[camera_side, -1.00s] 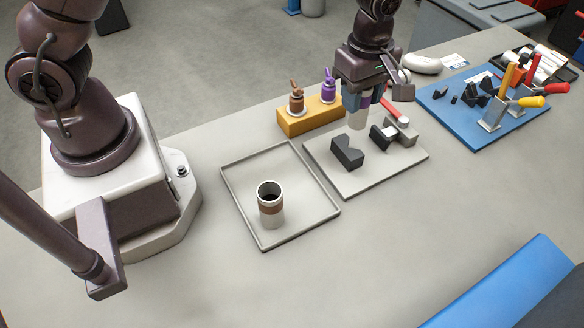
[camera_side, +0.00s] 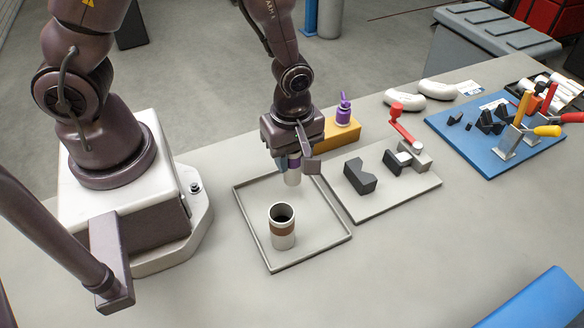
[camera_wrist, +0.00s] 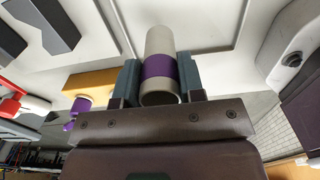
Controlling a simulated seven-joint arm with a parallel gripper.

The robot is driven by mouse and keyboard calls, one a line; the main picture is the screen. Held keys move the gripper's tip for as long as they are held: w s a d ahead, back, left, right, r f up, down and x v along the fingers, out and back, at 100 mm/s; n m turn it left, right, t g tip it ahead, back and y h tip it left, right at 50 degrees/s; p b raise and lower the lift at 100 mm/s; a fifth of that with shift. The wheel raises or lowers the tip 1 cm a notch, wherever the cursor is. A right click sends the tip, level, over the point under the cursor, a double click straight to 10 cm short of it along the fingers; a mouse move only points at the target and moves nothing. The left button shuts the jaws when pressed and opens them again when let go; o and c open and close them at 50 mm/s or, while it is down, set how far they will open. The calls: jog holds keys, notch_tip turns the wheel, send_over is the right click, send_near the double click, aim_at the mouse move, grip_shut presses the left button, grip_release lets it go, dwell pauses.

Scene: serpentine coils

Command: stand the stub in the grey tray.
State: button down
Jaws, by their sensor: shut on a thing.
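My gripper (camera_side: 288,163) is shut on a pale stub with a purple band (camera_side: 293,178). The stub hangs upright in the side view, above the back part of the grey tray (camera_side: 330,215), with a gap beneath it. In the wrist view the stub (camera_wrist: 159,45) sits between the two finger pads, its purple band at the pads. Another pale tube with a brown band (camera_side: 282,228) stands upright in the tray, its open dark mouth facing up, nearer the camera than the held stub.
Right of the tray is a light plate (camera_side: 390,203) with a black V-block (camera_side: 360,177) and a red-handled clamp (camera_side: 404,128). Behind is a yellow block (camera_side: 341,134) with a purple-topped item (camera_side: 343,108). Farther right lies a blue board (camera_side: 495,135) with tools. The tray's right half is clear.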

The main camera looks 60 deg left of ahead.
jog(key=shift+f, duration=1.35)
jog(key=shift+f, duration=0.15)
jog(key=c, duration=0.7)
grip_release()
jog(key=shift+s+a+r+m+t, duration=1.15)
jog(key=shift+r+m, duration=1.85)
jog(key=shift+r, duration=2.05)
jog(key=shift+s+a+r+m+t, duration=0.7)
jog(key=shift+s+r+m, duration=0.8)
jog(key=shift+r+m, duration=2.5)
jog(key=shift+s+a+r+m+t, duration=1.15)
jog(key=shift+r+m, duration=0.85)
jog(key=shift+r, duration=4.05)
